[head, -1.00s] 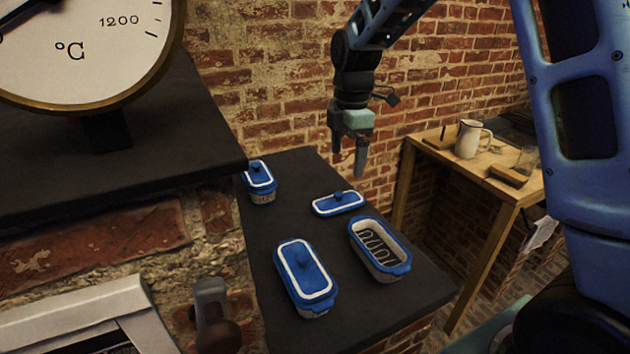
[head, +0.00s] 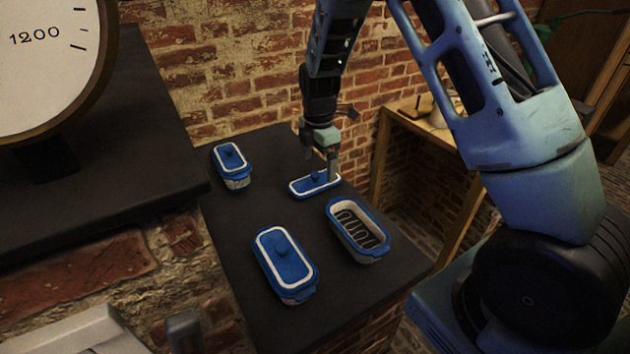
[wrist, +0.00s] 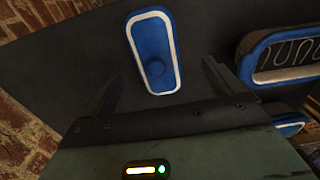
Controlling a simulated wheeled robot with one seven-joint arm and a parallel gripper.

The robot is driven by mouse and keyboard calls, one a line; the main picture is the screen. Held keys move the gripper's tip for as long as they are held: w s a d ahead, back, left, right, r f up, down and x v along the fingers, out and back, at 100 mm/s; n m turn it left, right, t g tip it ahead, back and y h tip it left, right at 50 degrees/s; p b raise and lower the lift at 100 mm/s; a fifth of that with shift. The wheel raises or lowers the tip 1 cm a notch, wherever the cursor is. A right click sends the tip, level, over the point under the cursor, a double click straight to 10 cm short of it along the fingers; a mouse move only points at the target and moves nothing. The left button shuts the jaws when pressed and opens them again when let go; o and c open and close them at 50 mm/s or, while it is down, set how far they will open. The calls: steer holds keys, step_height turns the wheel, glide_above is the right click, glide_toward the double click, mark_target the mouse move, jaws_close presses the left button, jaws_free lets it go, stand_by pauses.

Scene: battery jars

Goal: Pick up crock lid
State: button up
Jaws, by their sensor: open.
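The loose crock lid (head: 306,187), blue with a white rim line and a round knob, lies flat on the dark shelf top, behind the open crock (head: 356,231). In the wrist view the lid (wrist: 146,42) lies with its knob ahead of and between my fingers. My gripper (head: 320,168) is just above the lid in the head view, pointing down; in the wrist view its two fingers (wrist: 158,88) are wide apart and empty. The open crock also shows in the wrist view (wrist: 285,75), at the right.
Two lidded crocks stand on the same dark shelf top (head: 300,325), one at the front (head: 284,266) and one at the back left (head: 232,167). A brick wall (head: 225,75) rises behind. A big dial (head: 45,65) stands on a higher ledge at left. A wooden table (head: 405,125) is at right.

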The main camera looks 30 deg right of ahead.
mark_target(315, 174)
steer(key=shift+w+a+f+p, duration=0.1)
steer(key=shift+f+p, duration=0.25)
steer(key=shift+f, duration=0.6)
steer(key=shift+w+a+f+p, duration=0.15)
steer(key=shift+f+p, duration=0.2)
steer(key=shift+f, duration=0.55)
steer(key=shift+w+a+f+p, duration=0.1)
steer(key=shift+f+p, duration=0.25)
steer(key=shift+f, duration=0.6)
steer(key=shift+c, duration=0.3)
steer(key=c, duration=1.1)
steer(key=shift+r, duration=0.15)
steer(key=shift+c, duration=0.2)
